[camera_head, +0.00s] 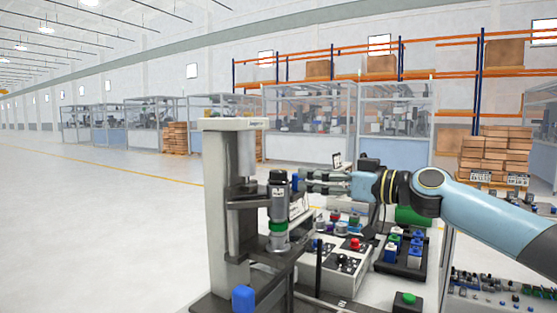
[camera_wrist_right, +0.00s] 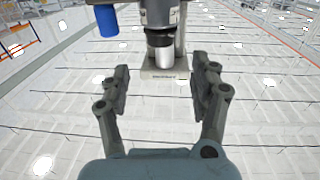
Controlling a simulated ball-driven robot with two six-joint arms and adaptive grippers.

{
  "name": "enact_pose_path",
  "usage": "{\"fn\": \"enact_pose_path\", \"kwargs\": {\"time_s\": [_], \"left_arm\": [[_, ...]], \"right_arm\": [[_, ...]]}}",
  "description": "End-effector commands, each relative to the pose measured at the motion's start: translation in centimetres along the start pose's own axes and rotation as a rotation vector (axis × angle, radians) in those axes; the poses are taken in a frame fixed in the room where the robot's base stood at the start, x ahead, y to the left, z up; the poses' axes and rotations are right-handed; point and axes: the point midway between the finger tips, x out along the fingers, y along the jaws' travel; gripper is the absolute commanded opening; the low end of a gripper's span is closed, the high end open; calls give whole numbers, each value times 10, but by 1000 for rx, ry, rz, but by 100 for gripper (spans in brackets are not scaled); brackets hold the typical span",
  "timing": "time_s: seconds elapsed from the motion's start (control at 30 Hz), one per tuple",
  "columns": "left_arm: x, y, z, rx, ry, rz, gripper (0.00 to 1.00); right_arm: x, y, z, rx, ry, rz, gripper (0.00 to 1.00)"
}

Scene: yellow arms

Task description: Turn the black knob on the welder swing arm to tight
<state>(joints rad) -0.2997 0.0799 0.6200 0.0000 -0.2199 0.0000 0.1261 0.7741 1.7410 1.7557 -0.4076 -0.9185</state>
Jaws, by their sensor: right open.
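The welder (camera_head: 222,190) is a grey column stand with a swing arm and a dark and silver cylindrical head (camera_head: 278,190). I cannot clearly pick out the black knob. My left gripper is out of view.
A control box (camera_head: 338,262) with red and black knobs stands right of the welder. A black tray (camera_head: 410,262) holds blue and white parts. A blue knob (camera_head: 243,298) is at the front, and a green button box (camera_head: 405,300) at front right. Open floor lies left.

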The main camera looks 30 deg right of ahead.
Motion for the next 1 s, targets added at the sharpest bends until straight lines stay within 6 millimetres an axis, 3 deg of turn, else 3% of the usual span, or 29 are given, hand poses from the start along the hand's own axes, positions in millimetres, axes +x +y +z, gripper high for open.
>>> {"fn": "enact_pose_path", "kwargs": {"time_s": [0.5, 0.7, 0.93, 1.0], "left_arm": [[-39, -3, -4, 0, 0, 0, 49], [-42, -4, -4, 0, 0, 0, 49], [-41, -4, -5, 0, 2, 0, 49], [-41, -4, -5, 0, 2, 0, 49]], "right_arm": [[89, -1, -3, 4, 1, -1, 62], [102, -1, -1, 1, 0, -2, 62], [102, -1, 0, 0, 0, -2, 62], [102, -1, 0, 0, 0, -2, 55]]}}
